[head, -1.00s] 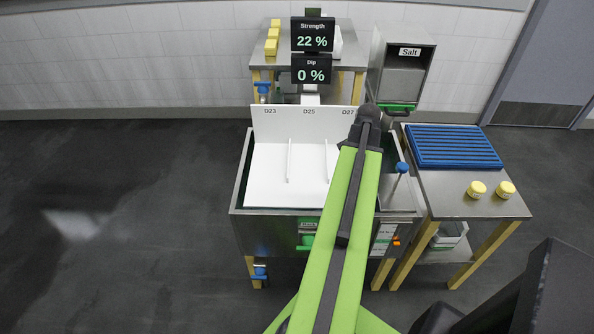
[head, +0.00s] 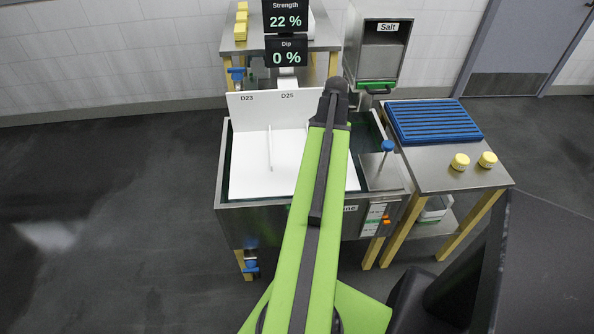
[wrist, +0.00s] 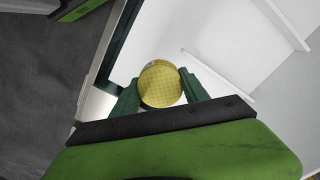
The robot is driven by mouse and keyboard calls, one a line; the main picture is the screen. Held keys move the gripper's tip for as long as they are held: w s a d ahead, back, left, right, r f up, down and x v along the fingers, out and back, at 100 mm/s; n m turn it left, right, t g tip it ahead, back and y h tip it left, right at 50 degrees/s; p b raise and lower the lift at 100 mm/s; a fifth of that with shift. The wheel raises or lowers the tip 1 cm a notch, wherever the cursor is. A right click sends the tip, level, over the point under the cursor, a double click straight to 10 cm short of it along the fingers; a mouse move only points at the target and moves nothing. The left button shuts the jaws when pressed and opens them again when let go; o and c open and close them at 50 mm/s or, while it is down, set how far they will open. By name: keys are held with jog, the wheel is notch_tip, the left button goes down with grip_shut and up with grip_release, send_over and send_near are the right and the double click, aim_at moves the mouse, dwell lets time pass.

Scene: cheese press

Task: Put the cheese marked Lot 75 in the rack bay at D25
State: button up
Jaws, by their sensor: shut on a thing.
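A round yellow cheese (wrist: 160,83) is held between the two green fingers of my gripper (wrist: 157,92) in the wrist view. A small mark shows on its far edge, too small to read. The white rack (head: 247,165) stands in the steel tank in the head view, with D23 and D25 marked on its back panel. My arm covers the part right of D25. White dividers (head: 269,148) split the bays; one divider also shows right of the cheese in the wrist view (wrist: 217,75). The cheese is over the tank's near part, apart from the divider. My gripper is hidden in the head view.
Two yellow cheeses (head: 460,161) (head: 487,159) sit on the right table, in front of a blue slatted mat (head: 433,121). A Salt box (head: 380,55) and a display reading Strength 22 %, Dip 0 % (head: 287,35) stand behind. A blue-knobbed part (head: 387,146) rises at the tank's right.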

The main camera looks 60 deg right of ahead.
jog(key=w+a+f+b, duration=0.2)
jog(key=w+a+f, duration=0.1)
jog(key=w+a+f+b, duration=0.3)
jog(key=shift+w+a, duration=0.3)
jog(key=shift+w, duration=0.05)
jog(key=shift+w+a, duration=0.1)
jog(key=shift+w, duration=0.1)
notch_tip(320, 180, down, 4)
jog(key=b, duration=0.4)
jog(key=shift+f, duration=0.25)
jog(key=shift+r, duration=0.25)
jog(key=shift+f, duration=0.2)
jog(key=o, duration=1.5)
jog(key=shift+r, duration=0.1)
jog(key=shift+c, duration=0.2)
notch_tip(320, 180, up, 12)
jog(key=p, duration=1.2)
jog(key=shift+r, duration=0.2)
